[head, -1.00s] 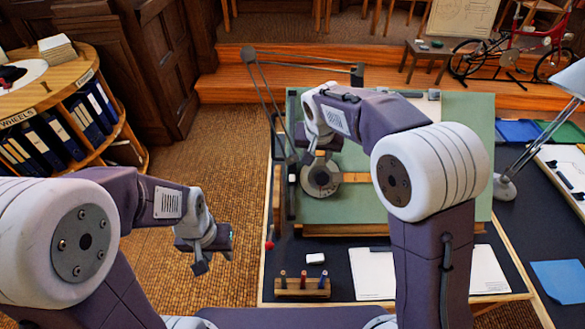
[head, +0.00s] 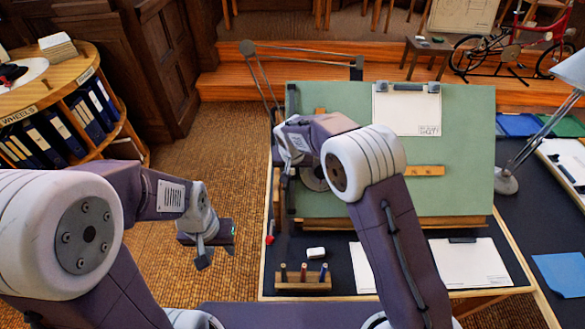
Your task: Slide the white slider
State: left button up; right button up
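I cannot make out the white slider clearly; my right arm covers much of the left side of the green drafting board (head: 455,130). A dark rail runs up the board's left edge, partly hidden by my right wrist. My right gripper (head: 287,165) is at this left edge, beside the round drafting head (head: 314,180); its fingers are mostly hidden, so I cannot tell if it touches or holds anything. My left gripper (head: 206,250) hangs over the floor left of the desk, apart from everything; its finger gap is not clear.
A wooden ruler (head: 425,171) and a clipped white sheet (head: 407,112) lie on the board. In front are a white eraser (head: 316,253), a wooden pen block (head: 303,283) and a clipboard (head: 468,262). A lamp (head: 505,183) stands right. Open floor lies left of the desk.

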jog(key=shift+w+a+f, duration=0.1)
grip_shut()
dwell(1.3)
